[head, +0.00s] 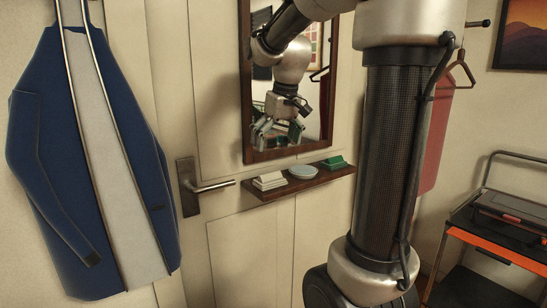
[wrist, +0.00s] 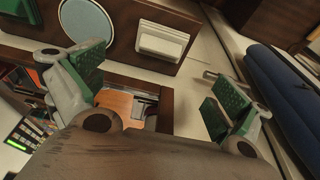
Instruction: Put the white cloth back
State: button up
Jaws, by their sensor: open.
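The white cloth (head: 269,181) looks like a small folded block and lies at the left end of a narrow brown shelf (head: 320,181) under a mirror. The white cloth also shows in the wrist view (wrist: 162,42), upper middle. My gripper (wrist: 155,90) is open with nothing between its green-padded fingers, and it is apart from the cloth. In the head view only the gripper's reflection shows in the mirror.
A pale round dish (head: 303,172) and a green folded block (head: 335,162) share the shelf. The mirror (head: 247,90) hangs above. A blue jacket (head: 38,130) and a door handle (head: 208,187) are left. A red garment (head: 437,140) and cart (head: 520,258) are right.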

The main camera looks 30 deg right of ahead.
jog(key=s+a+f, duration=0.2)
jog(key=s+f, duration=0.1)
jog(key=s, duration=0.7)
jog(key=s+a+f+t, duration=0.1)
jog(key=s+a+f, duration=0.2)
jog(key=s, duration=0.7)
jog(key=shift+s, duration=0.35)
jog(key=shift+a, duration=0.1)
